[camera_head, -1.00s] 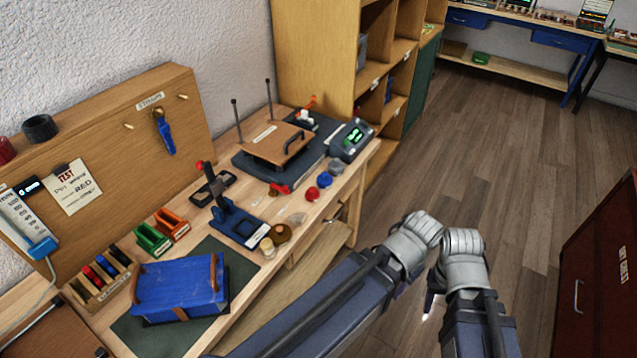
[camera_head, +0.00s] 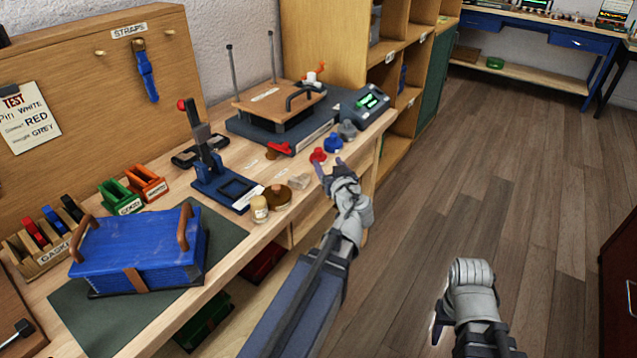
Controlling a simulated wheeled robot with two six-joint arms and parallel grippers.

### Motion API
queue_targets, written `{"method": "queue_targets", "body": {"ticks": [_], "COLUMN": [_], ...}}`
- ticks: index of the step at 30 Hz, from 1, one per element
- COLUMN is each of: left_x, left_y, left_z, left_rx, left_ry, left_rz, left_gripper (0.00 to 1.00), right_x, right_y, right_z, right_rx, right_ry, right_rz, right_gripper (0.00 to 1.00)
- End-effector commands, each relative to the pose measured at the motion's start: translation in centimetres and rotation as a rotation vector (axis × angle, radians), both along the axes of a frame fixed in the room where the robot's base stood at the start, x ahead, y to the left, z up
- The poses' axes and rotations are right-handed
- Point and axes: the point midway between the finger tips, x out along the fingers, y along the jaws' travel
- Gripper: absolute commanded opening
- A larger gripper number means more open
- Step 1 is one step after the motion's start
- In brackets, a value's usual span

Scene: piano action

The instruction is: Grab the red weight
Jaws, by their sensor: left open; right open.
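The red weight (camera_head: 318,155) is a small knobbed piece near the front edge of the workbench. A blue weight (camera_head: 332,144) and a grey weight (camera_head: 347,130) stand in a row behind it. My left gripper (camera_head: 329,165) is open, with its fingertips just in front of the red weight in the picture. I cannot tell whether they touch it, and nothing shows between the fingers. My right gripper (camera_head: 437,325) hangs over the floor at the lower right, partly hidden by its own wrist.
A dark press (camera_head: 276,119) with a wooden top and a device with a green display (camera_head: 364,104) stand behind the weights. A clear piece (camera_head: 299,181) and a brown round piece (camera_head: 277,196) lie left of my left gripper. A blue box (camera_head: 135,250) stands further left.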

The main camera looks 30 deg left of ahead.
Motion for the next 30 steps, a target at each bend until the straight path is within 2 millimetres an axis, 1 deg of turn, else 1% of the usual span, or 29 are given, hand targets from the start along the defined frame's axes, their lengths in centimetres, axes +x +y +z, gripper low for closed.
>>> {"method": "queue_targets", "body": {"ticks": [1, 4, 7, 11, 17, 24, 30], "left_x": [0.4, 0.9, 1.2, 1.4, 1.6, 3.4, 3.6], "left_y": [0.8, 1.6, 2.0, 2.2, 2.4, 3.8, 4.1], "left_z": [-1.7, -1.9, -1.9, -1.9, -1.7, -1.7, -1.8], "left_rx": [0.015, 0.031, 0.039, 0.043, 0.044, 0.044, 0.044], "left_ry": [-0.043, -0.104, -0.14, -0.16, -0.166, -0.164, -0.164], "left_rz": [-0.009, -0.036, -0.057, -0.071, -0.073, -0.073, -0.073], "left_gripper": [0.66, 0.66, 0.66, 0.66, 0.66, 0.66, 0.66], "right_x": [0.0, 0.0, 0.0, 0.0, 0.0, 0.0, 0.0], "right_y": [0.0, 0.0, 0.0, 0.0, 0.0, 0.0, 0.0], "right_z": [-2.6, -4.0, -4.7, -5.1, -5.1, -5.1, -5.1], "right_rx": [0.0, 0.0, 0.0, 0.0, 0.0, 0.0, 0.0], "right_ry": [0.0, 0.0, 0.0, 0.0, 0.0, 0.0, 0.0], "right_rz": [0.0, 0.0, 0.0, 0.0, 0.0, 0.0, 0.0], "right_gripper": [0.51, 0.51, 0.51, 0.51, 0.51, 0.51, 0.51]}}
